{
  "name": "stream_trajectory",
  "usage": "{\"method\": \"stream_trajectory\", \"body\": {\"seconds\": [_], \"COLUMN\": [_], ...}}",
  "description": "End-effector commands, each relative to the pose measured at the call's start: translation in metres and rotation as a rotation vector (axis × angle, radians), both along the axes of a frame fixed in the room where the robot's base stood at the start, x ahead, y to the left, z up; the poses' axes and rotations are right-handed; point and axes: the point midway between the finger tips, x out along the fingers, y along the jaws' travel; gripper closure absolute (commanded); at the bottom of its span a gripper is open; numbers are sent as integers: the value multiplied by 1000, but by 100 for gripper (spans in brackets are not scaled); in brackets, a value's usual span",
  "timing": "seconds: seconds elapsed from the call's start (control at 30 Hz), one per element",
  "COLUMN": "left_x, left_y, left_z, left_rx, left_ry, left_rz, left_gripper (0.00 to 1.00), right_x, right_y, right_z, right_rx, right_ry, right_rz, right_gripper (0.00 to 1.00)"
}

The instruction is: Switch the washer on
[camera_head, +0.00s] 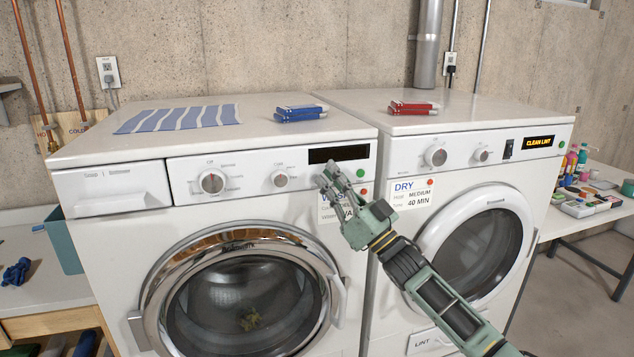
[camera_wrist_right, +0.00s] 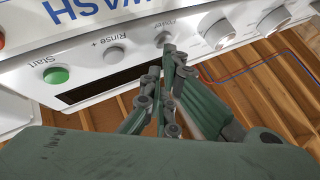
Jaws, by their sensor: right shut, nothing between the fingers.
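The white washer (camera_head: 112,235) stands on the left in the head view, its round door closed. Its panel has two knobs, a dark, blank display (camera_head: 325,155) and a green Start button (camera_head: 361,173). The right wrist view shows the panel turned over, with the Start button (camera_wrist_right: 56,75), the Rinse+ button (camera_wrist_right: 113,55) and the Power button (camera_wrist_right: 163,40). My right gripper (camera_head: 328,173) is shut and empty in front of the panel, just below the display. In the wrist view its fingertips (camera_wrist_right: 169,50) are at the Power button; I cannot tell whether they touch.
The dryer (camera_head: 548,165) stands to the right, its display lit with "CLEAN LINT". A card (camera_head: 328,212) hangs below the washer's panel.

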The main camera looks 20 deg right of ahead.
Motion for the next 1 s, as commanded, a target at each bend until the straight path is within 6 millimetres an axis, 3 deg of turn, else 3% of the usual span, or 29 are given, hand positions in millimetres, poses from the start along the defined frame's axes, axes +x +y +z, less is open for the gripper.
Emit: {"method": "stream_trajectory", "body": {"seconds": [0.67,1.0], "left_x": [0,0], "left_y": [0,0], "left_z": [-2,6], "left_rx": [0,0], "left_ry": [0,0], "left_rz": [0,0], "left_gripper": [60,60], "right_x": [3,-8], "right_y": [0,0], "right_z": [0,1], "right_rx": [0,0], "right_ry": [0,0], "right_rz": [0,0], "right_gripper": [100,100]}}
